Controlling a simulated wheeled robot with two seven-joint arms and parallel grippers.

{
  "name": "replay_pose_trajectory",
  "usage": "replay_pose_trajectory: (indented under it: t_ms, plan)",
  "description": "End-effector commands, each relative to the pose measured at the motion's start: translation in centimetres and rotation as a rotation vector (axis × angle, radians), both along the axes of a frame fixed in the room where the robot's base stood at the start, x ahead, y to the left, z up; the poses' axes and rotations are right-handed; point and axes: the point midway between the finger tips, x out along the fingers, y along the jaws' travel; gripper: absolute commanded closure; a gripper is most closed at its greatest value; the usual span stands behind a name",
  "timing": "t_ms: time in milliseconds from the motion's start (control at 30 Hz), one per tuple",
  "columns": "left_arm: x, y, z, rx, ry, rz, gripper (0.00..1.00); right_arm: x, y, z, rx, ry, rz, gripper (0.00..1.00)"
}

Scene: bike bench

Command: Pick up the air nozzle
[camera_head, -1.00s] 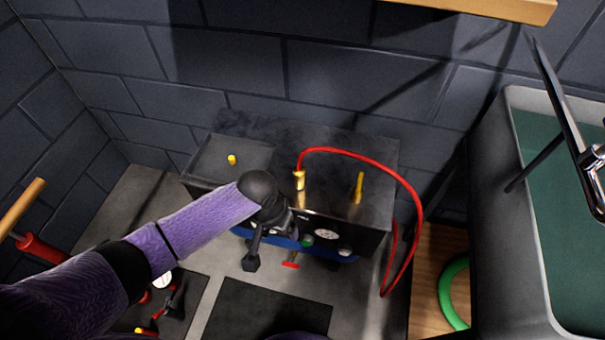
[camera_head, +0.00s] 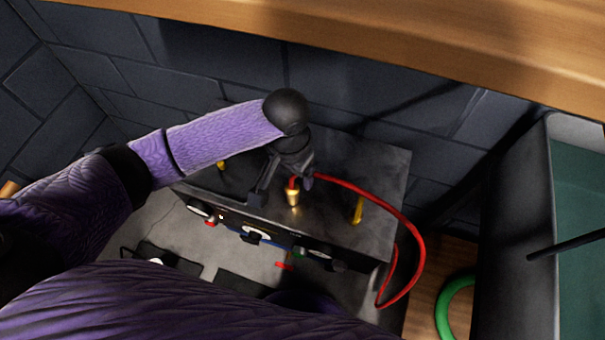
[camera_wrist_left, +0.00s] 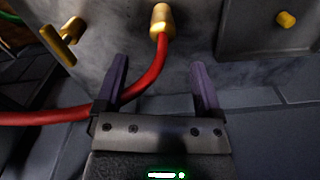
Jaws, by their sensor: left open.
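The brass air nozzle (camera_head: 293,196), on the end of a red hose (camera_head: 395,215), stands on the dark compressor box. In the left wrist view, the brass nozzle (camera_wrist_left: 161,20) shows at the top centre with the red hose (camera_wrist_left: 150,78) running from it. My left gripper (camera_head: 282,182) is above the box, beside the nozzle. In the left wrist view, the open left gripper (camera_wrist_left: 158,75) has its two fingers apart, with the hose passing between and under the left one. The nozzle lies just beyond the fingertips, not held. My right gripper is not in view.
A brass fitting (camera_head: 358,209) stands right of the nozzle, and a yellow knob (camera_head: 221,165) is on the left. A wooden shelf (camera_head: 400,40) overhangs the back.

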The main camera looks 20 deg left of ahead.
Motion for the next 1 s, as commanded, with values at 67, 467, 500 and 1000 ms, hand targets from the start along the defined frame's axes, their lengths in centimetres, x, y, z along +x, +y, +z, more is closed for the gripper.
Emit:
replay_pose_trajectory:
  t_ms: [67,467,500,1000]
  plan:
    - [-0.1,0.1,-2.0,0.001,0.006,0.0,0.14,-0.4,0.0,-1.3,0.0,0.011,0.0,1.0]
    - [0.2,0.5,-9.6,0.002,0.009,0.001,0.14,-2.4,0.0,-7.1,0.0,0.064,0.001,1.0]
    - [0.2,0.5,-10.1,0.001,0.008,0.0,0.14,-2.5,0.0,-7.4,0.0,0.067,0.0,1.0]
    - [0.3,0.4,-9.5,0.001,0.0,0.0,0.75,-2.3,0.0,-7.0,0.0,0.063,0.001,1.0]
